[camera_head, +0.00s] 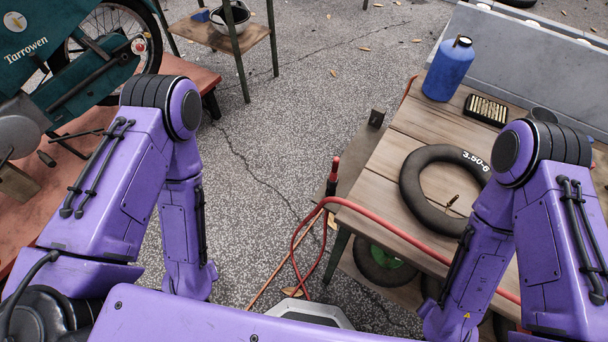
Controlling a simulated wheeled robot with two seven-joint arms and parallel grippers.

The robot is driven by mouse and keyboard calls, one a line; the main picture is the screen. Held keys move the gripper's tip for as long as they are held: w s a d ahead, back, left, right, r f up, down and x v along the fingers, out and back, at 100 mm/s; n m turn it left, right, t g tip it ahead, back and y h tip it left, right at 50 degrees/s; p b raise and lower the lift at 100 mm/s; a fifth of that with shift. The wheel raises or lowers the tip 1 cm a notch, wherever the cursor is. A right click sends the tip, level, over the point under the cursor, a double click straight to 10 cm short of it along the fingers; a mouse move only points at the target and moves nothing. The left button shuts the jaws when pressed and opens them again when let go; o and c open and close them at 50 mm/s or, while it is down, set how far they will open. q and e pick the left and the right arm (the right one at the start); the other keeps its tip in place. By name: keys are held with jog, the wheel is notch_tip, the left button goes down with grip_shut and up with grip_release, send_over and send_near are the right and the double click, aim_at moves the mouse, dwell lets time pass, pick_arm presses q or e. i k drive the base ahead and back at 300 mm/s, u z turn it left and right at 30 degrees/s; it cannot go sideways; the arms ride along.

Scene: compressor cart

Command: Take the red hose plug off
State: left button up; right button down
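A red hose (383,226) runs over the wooden bench from the right and loops down past its left edge towards a grey-white housing (310,312) at the bottom. A small upright red-and-black piece (333,175) stands near the bench's left edge, just above the hose's bend. I cannot tell whether it is the red hose plug or whether it joins the hose. My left forearm hangs left of the hose, and my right forearm hangs over the front of the bench. Both grippers are out of view, and what they hold cannot be seen.
On the bench (397,160) are a black tyre (411,204), a blue bottle (448,70) and a dark tray of small pieces (486,109). More tyres (380,266) sit below. A green motorbike (85,70) stands at left. The paved floor between is mostly clear.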

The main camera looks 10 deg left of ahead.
aim_at(332, 180)
jog(key=z, duration=1.3)
jog(key=k, duration=1.05)
jog(key=u, duration=1.7)
jog(key=i, duration=0.5)
jog(key=z, duration=0.1)
